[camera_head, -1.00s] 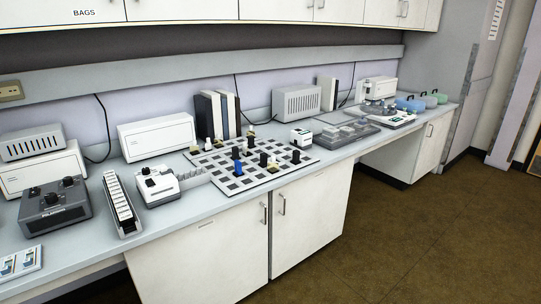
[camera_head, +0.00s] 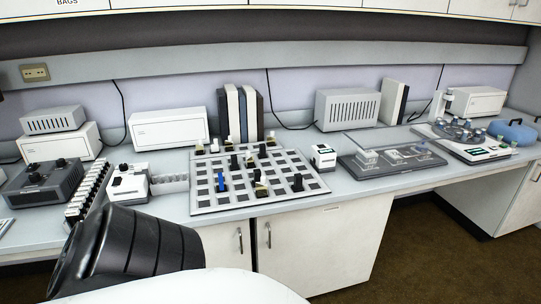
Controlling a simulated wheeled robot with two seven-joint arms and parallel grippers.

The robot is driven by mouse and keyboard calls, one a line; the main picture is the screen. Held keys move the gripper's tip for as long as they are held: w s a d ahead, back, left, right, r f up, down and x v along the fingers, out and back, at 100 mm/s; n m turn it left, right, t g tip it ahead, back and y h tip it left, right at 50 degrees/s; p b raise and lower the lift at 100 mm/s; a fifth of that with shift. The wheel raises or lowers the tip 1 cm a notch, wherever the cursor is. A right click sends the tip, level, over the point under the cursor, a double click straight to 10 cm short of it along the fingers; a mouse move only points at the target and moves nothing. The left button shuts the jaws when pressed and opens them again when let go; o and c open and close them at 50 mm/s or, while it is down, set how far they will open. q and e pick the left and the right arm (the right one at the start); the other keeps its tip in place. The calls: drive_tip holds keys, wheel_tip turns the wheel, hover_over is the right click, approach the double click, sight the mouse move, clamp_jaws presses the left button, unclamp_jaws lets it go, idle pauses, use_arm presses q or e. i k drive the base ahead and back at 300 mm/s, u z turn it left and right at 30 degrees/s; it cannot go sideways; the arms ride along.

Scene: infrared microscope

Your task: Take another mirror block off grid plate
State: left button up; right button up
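The grid plate (camera_head: 206,203) lies on the bench in the middle of the view, a white board with dark square cells. Several small blocks stand on it. A blue block (camera_head: 221,181) stands near its left front, a black block (camera_head: 234,162) near the middle, and another black block (camera_head: 297,182) at the right front. Pale-and-dark blocks (camera_head: 260,188) stand among them; which ones are mirror blocks I cannot tell. One of my arms shows as a black and white link at the lower left, in front of the bench. Neither gripper is in view.
Left of the plate are a small white device (camera_head: 128,184), a slotted rack (camera_head: 90,192) and a dark grey control box (camera_head: 42,186). Right of it are a small white box (camera_head: 323,156) and a grey stage tray (camera_head: 390,160). Books (camera_head: 240,112) stand behind.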

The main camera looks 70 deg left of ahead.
sight(249, 163)
drive_tip(key=u, duration=0.85)
drive_tip(key=i, duration=1.05)
drive_tip(key=u, duration=1.15)
